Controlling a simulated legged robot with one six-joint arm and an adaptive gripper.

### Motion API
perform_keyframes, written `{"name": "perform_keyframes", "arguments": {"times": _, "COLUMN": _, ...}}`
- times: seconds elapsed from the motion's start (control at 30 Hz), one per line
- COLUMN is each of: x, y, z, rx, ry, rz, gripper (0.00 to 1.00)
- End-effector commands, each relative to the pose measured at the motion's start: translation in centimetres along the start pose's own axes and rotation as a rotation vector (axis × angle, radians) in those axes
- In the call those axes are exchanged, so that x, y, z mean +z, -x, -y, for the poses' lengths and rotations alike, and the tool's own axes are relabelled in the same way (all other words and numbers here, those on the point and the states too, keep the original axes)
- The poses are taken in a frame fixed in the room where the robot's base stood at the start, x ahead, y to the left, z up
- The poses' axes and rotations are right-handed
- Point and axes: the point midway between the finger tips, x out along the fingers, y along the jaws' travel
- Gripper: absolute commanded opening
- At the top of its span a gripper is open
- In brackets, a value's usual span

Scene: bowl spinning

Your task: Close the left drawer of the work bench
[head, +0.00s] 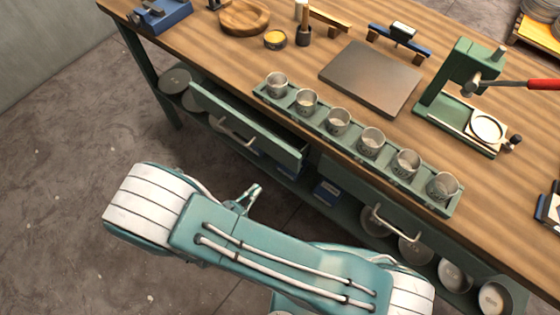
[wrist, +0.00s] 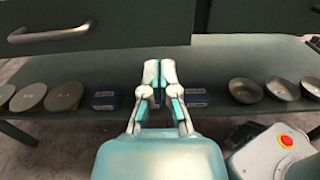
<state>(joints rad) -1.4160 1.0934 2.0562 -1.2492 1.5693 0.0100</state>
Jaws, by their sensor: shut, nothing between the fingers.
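The left drawer (head: 245,122) of the green work bench (head: 150,75) stands pulled out, with a gap showing behind its front panel. Its metal handle (head: 237,132) faces me. In the wrist view the drawer front (wrist: 130,25) fills the upper left, with the handle (wrist: 50,32) at far left. My gripper (head: 252,195) is shut and empty, in front of the bench and lower than the drawer. In the wrist view my gripper (wrist: 159,70) points toward the bench, just below the drawer's right end.
The right drawer (head: 370,200) looks shut. A rack of metal cups (head: 340,135) lines the bench's front edge. A lower shelf (wrist: 215,55) holds discs, blue boxes (wrist: 195,97) and bowls (wrist: 245,90). The floor (head: 70,200) at left is clear.

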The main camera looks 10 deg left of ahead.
Motion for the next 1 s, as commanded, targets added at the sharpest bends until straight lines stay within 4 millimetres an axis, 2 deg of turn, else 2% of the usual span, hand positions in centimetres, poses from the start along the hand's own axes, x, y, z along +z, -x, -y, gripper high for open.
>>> {"name": "perform_keyframes", "arguments": {"times": 0.03, "x": 0.0, "y": -1.1, "z": 0.2, "rx": -0.006, "ry": 0.002, "rz": 0.0, "gripper": 0.0}}
{"name": "perform_keyframes", "arguments": {"times": 0.3, "x": 0.1, "y": -6.2, "z": 0.3, "rx": -0.007, "ry": 0.001, "rz": -0.002, "gripper": 0.0}}
{"name": "perform_keyframes", "arguments": {"times": 0.5, "x": 0.0, "y": -9.1, "z": 0.1, "rx": -0.005, "ry": 0.001, "rz": -0.002, "gripper": 0.0}}
{"name": "perform_keyframes", "arguments": {"times": 0.7, "x": 0.0, "y": -10.2, "z": 0.1, "rx": -0.002, "ry": 0.001, "rz": -0.001, "gripper": 0.0}}
{"name": "perform_keyframes", "arguments": {"times": 1.0, "x": 0.0, "y": -10.3, "z": 0.1, "rx": -0.002, "ry": 0.001, "rz": -0.002, "gripper": 0.0}}
